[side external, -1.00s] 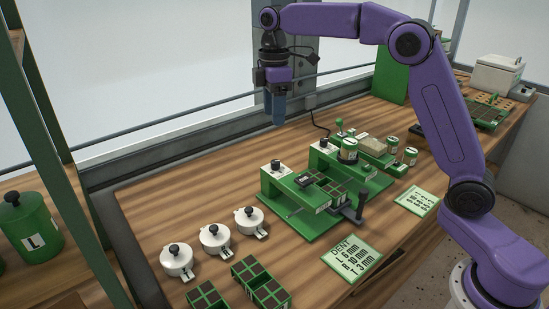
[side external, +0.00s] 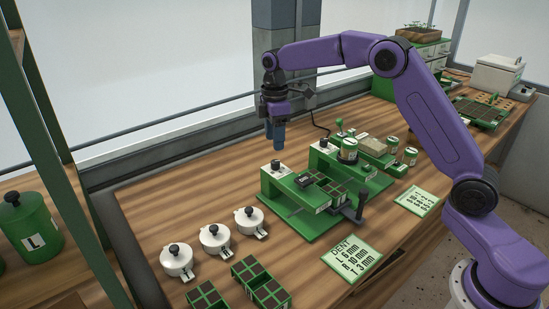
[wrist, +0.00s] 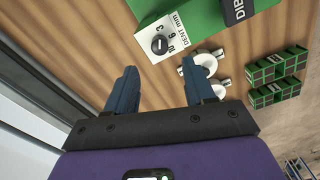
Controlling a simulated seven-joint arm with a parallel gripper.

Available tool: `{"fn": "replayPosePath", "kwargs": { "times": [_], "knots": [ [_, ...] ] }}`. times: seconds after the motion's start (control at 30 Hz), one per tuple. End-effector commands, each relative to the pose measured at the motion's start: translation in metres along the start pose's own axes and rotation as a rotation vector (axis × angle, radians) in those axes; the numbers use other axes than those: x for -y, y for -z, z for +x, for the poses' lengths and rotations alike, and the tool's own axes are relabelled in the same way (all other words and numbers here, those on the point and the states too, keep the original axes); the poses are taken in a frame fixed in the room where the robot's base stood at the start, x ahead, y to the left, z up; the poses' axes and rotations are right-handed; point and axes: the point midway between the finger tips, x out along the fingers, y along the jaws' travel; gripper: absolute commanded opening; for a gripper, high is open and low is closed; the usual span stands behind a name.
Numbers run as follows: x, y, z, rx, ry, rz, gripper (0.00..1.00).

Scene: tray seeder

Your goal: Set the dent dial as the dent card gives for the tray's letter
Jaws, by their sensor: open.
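The dent dial (wrist: 159,45) is a dark round knob on a white plate marked "DENT mm" with 3, 6 and 10. It sits atop the left end of the green press, and shows in the side view (side external: 277,165). I cannot tell which number it points to. My gripper (side external: 277,146) is open and empty, above the dial and apart from it; its blue fingers (wrist: 160,72) show in the wrist view. The dent card (side external: 351,259) lies in front; it seems to read L 6 mm, R 10 mm, T 3 mm. The tray (side external: 331,191) sits in the press; its letter is unreadable.
Three white lidded pots (side external: 215,239) stand left of the press. More green trays (side external: 260,284) lie at the front. Another card (side external: 418,200) lies right.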

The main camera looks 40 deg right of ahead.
Motion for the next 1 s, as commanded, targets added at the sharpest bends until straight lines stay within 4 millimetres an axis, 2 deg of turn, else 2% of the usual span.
{"fn": "replayPosePath", "kwargs": {
  "times": [0.03, 0.2, 0.4, 0.57, 0.83, 0.87, 1.0],
  "knots": [
    [0.001, -0.001, 0.011, 0.003, 0.005, 0.0, 0.54],
    [0.001, -0.001, 0.04, 0.002, 0.003, 0.0, 0.54],
    [0.001, 0.0, 0.064, 0.001, 0.001, 0.0, 0.54],
    [0.001, 0.0, 0.071, 0.001, 0.0, 0.0, 0.54],
    [0.0, 0.0, 0.072, 0.0, 0.0, 0.0, 0.54],
    [0.0, 0.0, 0.072, 0.0, 0.0, 0.0, 0.47],
    [0.0, 0.0, 0.072, 0.0, 0.0, 0.0, 0.02]
  ]
}}
